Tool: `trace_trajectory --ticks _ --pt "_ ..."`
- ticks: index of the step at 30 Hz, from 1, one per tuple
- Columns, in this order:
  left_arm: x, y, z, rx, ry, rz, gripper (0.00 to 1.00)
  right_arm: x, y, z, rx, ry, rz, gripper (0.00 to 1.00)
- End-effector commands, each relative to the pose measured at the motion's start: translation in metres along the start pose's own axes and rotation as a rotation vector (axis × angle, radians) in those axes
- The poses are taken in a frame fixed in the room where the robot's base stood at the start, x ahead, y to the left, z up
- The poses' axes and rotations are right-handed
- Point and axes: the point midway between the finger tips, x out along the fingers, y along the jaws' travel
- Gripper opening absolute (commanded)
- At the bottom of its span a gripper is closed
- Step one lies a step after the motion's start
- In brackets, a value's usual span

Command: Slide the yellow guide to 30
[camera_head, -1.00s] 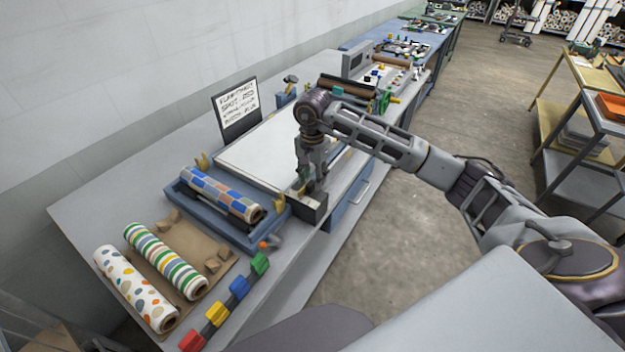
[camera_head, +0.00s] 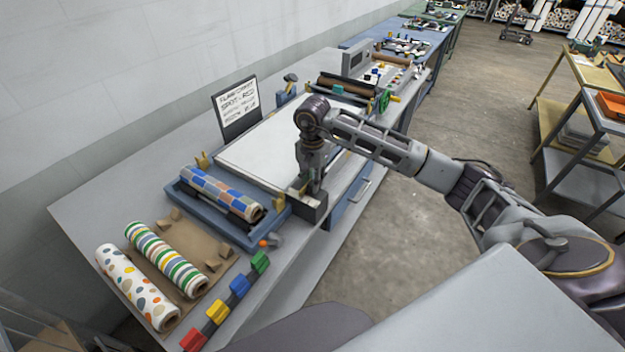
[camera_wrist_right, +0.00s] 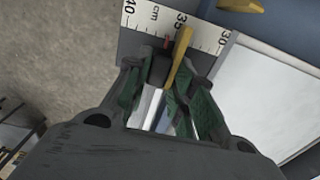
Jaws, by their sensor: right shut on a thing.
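The yellow guide (camera_wrist_right: 180,58) is a narrow upright piece at the white cm scale (camera_wrist_right: 205,38) in the right wrist view. Its top is close beside the 35 mark, with the 30 mark further right and 40 to the left. A dark block with a small red mark stands just left of it. My right gripper (camera_wrist_right: 160,76) has its green-padded fingers on either side and is shut on the guide; the exact contact is partly hidden. In the head view my right gripper (camera_head: 304,186) points down at the bench's front edge. My left gripper is out of view.
A white board (camera_head: 268,147) lies behind the gripper. A blue tray (camera_head: 228,232) with a checked roll is at left, with striped and dotted rolls nearer. A sign (camera_head: 236,105) stands behind. Colored blocks (camera_head: 239,287) line the front edge.

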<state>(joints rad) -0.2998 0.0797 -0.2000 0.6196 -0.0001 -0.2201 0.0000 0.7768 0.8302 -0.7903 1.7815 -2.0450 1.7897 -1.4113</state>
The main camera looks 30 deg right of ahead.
Motion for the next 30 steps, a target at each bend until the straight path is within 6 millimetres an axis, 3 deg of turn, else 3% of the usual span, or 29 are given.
trace_trajectory --ticks 11,30 --pt "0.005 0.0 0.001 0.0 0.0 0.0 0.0 0.001 -0.007 -0.001 0.003 0.0 -0.001 0.0" --pt "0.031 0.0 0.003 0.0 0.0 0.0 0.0 0.001 -0.051 -0.001 0.004 0.0 -0.001 0.0"
